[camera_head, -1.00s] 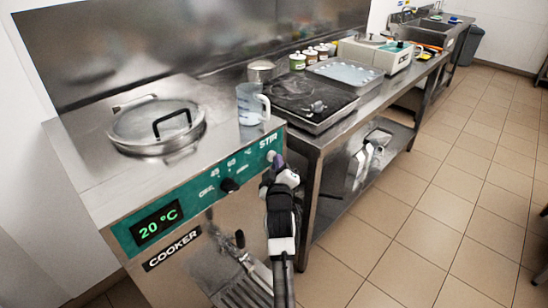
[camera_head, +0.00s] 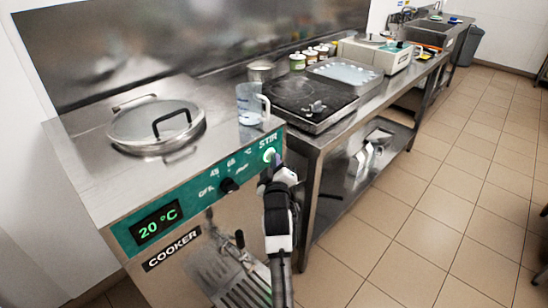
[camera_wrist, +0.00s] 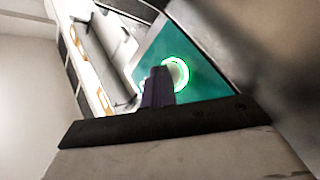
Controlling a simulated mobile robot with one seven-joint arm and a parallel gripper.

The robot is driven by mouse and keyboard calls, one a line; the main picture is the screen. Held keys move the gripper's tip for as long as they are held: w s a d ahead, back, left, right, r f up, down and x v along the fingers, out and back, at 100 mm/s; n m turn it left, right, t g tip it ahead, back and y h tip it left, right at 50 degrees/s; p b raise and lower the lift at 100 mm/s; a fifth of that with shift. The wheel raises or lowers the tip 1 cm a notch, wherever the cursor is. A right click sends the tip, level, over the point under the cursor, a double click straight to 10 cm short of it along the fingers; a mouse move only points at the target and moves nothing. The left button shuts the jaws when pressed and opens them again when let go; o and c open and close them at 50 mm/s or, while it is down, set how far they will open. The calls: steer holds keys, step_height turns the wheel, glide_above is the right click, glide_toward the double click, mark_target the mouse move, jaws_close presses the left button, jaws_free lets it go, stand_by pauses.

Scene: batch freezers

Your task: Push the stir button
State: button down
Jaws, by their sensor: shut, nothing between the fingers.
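The stir button (camera_head: 269,155) sits under the word STIR at the right end of the cooker's green panel (camera_head: 190,198). It glows with a green ring, which also shows in the wrist view (camera_wrist: 177,74). My gripper (camera_head: 266,172) is shut and empty, with its tips at or just below the button. In the wrist view the purple fingertips (camera_wrist: 158,80) overlap the left part of the ring. I cannot tell whether they touch it. A black knob (camera_head: 229,185) is left of the button, and the display (camera_head: 157,222) reads 20 °C.
A lidded pot opening (camera_head: 157,125) and a clear measuring jug (camera_head: 250,103) are on the cooker top. A steel table (camera_head: 340,128) with a black hob (camera_head: 305,98) adjoins at the right. A lever (camera_head: 240,239) juts out below the panel. The tiled floor at right is open.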

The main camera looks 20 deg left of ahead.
steer(key=shift+s, duration=0.1)
steer(key=shift+s+d, duration=0.1)
steer(key=shift+d, duration=0.05)
steer(key=s+d, duration=0.2)
steer(key=d, duration=0.3)
steer(key=shift+d, duration=0.4)
stand_by(0.5)
